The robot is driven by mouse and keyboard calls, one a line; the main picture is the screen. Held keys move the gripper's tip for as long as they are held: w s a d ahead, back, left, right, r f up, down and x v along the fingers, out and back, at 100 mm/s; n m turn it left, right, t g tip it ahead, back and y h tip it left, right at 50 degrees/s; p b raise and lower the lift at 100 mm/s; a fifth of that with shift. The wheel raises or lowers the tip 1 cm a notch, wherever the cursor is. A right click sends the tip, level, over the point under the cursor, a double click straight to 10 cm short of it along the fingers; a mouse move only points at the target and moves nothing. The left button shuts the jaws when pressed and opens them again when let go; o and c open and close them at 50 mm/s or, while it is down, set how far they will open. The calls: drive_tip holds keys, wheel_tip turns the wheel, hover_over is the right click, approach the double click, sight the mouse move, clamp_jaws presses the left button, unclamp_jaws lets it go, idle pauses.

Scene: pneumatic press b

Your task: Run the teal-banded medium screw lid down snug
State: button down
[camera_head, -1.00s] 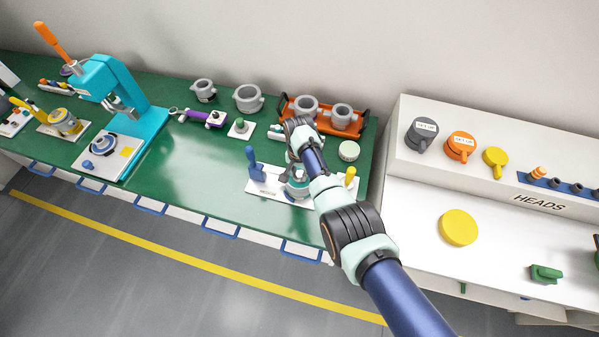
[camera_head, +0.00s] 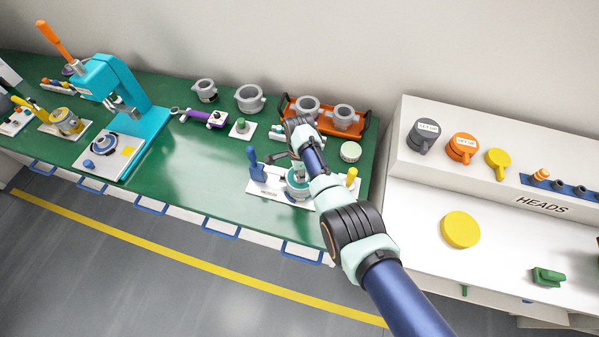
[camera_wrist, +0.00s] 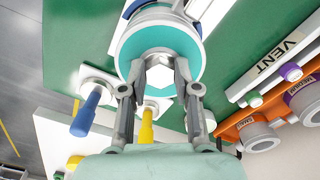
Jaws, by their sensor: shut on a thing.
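The teal-banded lid (camera_wrist: 190,45) sits at the top middle of the wrist view, with a pale six-sided knob (camera_wrist: 160,76) at its centre. My gripper (camera_wrist: 160,66) has one finger on each side of this knob and is shut on it. In the head view the lid (camera_head: 298,181) is at the white fixture plate on the green bench, with my gripper (camera_head: 296,169) over it. My wrist and fingers hide part of it there. The lid's thread and any gap beneath it cannot be made out.
An orange tray (camera_head: 362,121) with grey pots is behind. The bench to the left (camera_head: 190,155) is clear.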

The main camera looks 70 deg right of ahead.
drive_tip(key=shift+d+r+m, duration=0.1)
drive_tip(key=shift+r+m, duration=0.05)
drive_tip(key=shift+m, duration=0.45)
drive_tip(key=c, duration=0.8)
unclamp_jaws()
drive_tip(key=shift+c, duration=0.2)
wheel_tip(320, 180, up, 12)
